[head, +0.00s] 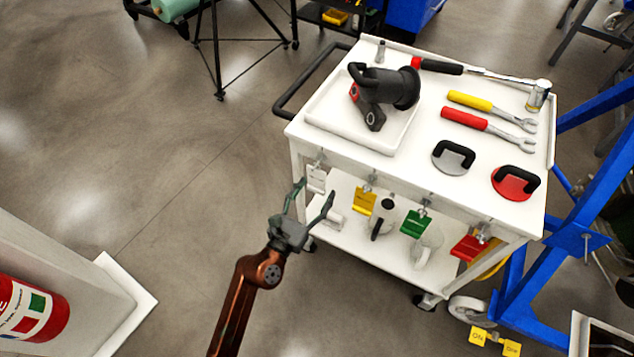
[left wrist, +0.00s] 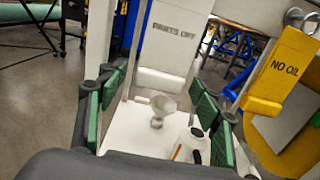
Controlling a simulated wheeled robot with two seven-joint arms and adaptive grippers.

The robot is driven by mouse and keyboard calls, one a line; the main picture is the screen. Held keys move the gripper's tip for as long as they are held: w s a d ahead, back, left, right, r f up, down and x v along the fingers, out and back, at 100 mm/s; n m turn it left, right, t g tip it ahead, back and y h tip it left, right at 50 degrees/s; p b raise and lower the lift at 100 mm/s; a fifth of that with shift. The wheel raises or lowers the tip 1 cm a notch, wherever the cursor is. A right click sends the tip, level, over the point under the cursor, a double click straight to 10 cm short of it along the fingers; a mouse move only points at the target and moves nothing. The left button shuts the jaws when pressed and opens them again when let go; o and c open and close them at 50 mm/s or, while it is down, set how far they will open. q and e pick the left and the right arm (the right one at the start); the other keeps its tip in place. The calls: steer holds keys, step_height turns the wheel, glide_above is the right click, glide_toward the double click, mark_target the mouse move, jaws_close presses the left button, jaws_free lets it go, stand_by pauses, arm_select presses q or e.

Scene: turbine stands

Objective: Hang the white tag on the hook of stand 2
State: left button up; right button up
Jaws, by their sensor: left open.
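The white tag (head: 316,180) hangs at the near left edge of the white cart, on a small hook. In the left wrist view the white tag (left wrist: 174,38) reads "PARTS OFF" and has a thick lower lip. My left gripper (head: 316,190) is open, its fingers on either side of the tag's lower part in the head view. In the left wrist view the fingers of my left gripper (left wrist: 158,105) stand apart with the tag ahead between them; I see no contact. A blue stand frame (head: 510,295) is at the right; no number or tag hook shows on it. My right gripper is out of view.
The white cart (head: 440,195) carries tools on top. Beside the white tag hang yellow (head: 364,201), green (head: 415,224) and red (head: 468,248) tags. A funnel (left wrist: 160,106) and an oil can (left wrist: 192,146) stand on the lower shelf. Open floor lies left of the cart.

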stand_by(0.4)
arm_select(q)
steer(key=shift+r+p, duration=0.1)
steer(key=shift+p, duration=0.2)
jaws_close()
stand_by(0.7)
